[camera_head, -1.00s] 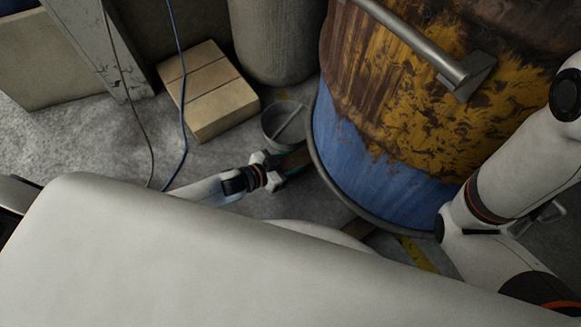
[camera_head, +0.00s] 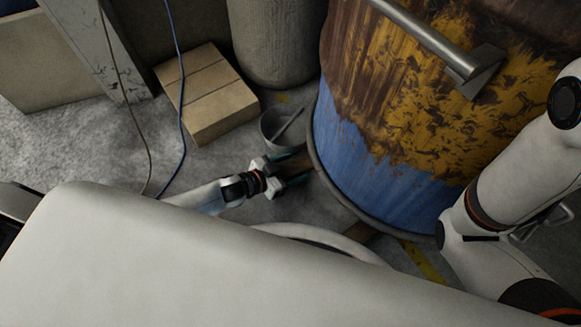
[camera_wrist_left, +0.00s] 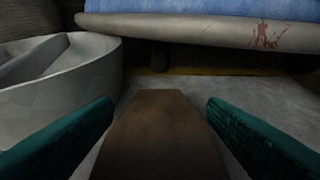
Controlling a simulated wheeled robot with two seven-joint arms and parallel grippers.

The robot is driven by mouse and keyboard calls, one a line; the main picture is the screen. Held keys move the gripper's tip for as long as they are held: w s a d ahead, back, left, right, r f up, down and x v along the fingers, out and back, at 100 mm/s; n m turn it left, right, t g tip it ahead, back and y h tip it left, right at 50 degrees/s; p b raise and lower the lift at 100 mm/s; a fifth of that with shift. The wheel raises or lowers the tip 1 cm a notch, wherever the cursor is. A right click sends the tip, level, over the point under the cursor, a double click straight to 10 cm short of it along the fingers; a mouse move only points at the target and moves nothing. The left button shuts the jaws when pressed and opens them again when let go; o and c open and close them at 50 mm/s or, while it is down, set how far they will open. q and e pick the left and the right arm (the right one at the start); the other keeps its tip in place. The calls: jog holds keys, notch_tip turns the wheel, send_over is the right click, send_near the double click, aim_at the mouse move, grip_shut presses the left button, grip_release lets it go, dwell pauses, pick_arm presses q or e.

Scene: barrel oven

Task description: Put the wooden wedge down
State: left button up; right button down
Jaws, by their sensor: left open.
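The wooden wedge (camera_wrist_left: 160,135) is a brown block on the grey floor, pointing toward the foot of the barrel (camera_head: 385,130). In the head view the wedge (camera_head: 298,162) shows partly, between my fingers and against the barrel's left lower rim. My left gripper (camera_head: 289,172) is open low by the floor, with one teal finger on each side of the wedge. In the left wrist view, gaps show between the wedge and both fingers. The wedge's near end is cut off by the wrist picture's lower edge.
A grey bucket (camera_head: 274,128) with a bar across it stands close beside my left gripper. A cardboard box (camera_head: 208,95) lies behind, with cables (camera_head: 181,110) hanging nearby. Another brown wooden piece (camera_head: 358,232) is at the barrel's front rim. Open floor (camera_head: 80,135) lies to the left.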

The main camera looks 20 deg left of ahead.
pick_arm(q)
jog(key=p+v, duration=0.6)
jog(key=v, duration=0.5)
jog(key=shift+w+r, duration=0.1)
jog(key=shift+s+a+r+p, duration=0.1)
jog(key=shift+s+p, duration=0.15)
jog(key=shift+p, duration=0.1)
jog(key=shift+s+a, duration=0.2)
